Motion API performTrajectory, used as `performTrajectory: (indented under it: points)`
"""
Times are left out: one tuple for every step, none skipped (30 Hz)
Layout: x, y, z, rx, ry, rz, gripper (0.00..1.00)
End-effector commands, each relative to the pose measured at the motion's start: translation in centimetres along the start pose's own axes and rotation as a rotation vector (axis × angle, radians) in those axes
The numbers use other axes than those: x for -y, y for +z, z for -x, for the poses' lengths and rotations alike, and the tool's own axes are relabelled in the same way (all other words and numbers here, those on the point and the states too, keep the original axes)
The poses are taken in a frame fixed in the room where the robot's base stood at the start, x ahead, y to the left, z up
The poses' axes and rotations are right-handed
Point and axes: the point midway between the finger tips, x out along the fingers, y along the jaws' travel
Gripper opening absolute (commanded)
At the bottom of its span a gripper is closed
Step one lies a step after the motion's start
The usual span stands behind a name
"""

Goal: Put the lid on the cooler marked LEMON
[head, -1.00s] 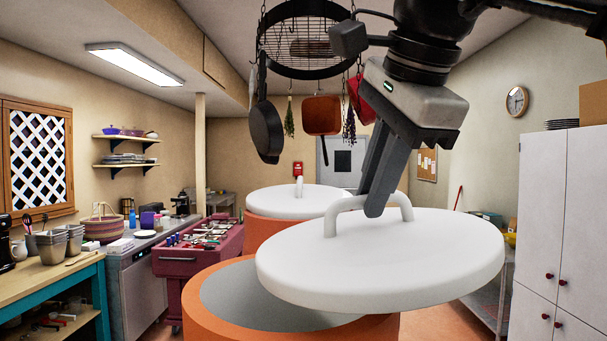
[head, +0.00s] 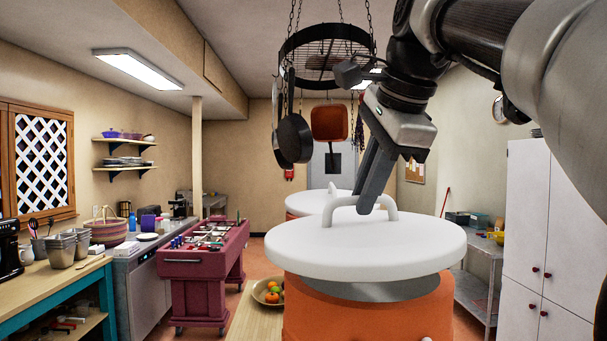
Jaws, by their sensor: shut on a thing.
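A white round lid (head: 350,251) with an arched handle (head: 362,203) is over an orange cooler (head: 345,310) in front of me. My gripper (head: 368,208) is shut on the lid's handle. The lid covers most of the cooler's top, but a grey band of the cooler's inside or rim shows below its right front edge, so it looks raised or off-centre there. I cannot tell whether the lid touches the rim. A second orange cooler (head: 300,204) with a white lid stands behind. No LEMON marking shows on either cooler.
A wooden surface with a fruit bowl (head: 268,291) lies left of the near cooler. A maroon foosball table (head: 205,265) stands farther left. A pot rack (head: 327,50) with pans hangs above. White cabinets (head: 545,230) and a metal shelf (head: 480,275) are on the right.

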Motion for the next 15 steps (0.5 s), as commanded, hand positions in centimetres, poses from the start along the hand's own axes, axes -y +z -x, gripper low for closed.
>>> performTrajectory:
  points:
    - [1.9,-1.3,-0.3,-0.001,-0.001,-0.033,0.0]
    - [2.5,-2.0,-0.7,-0.002,-0.004,-0.049,0.0]
    - [3.3,-2.8,-1.1,-0.003,-0.005,-0.067,0.0]
    - [3.8,-3.2,-1.4,-0.003,-0.008,-0.079,0.0]
    - [4.2,-3.6,-1.7,-0.003,-0.009,-0.088,0.0]
    - [4.6,-4.1,-2.0,-0.004,-0.012,-0.098,0.0]
    - [4.8,-4.3,-2.2,-0.004,-0.014,-0.104,0.0]
    - [4.9,-4.5,-2.4,-0.005,-0.015,-0.108,0.0]
    - [4.9,-4.7,-2.5,-0.005,-0.015,-0.112,0.0]
    - [4.9,-4.7,-2.7,-0.005,-0.015,-0.113,0.0]
    - [4.8,-4.8,-2.9,-0.005,-0.015,-0.114,0.0]
    - [4.6,-4.8,-3.1,-0.005,-0.015,-0.114,0.0]
    - [4.5,-4.8,-3.3,-0.005,-0.015,-0.114,0.0]
    - [4.3,-4.8,-3.5,-0.005,-0.014,-0.114,0.0]
    - [4.1,-4.8,-3.7,-0.005,-0.014,-0.114,0.0]
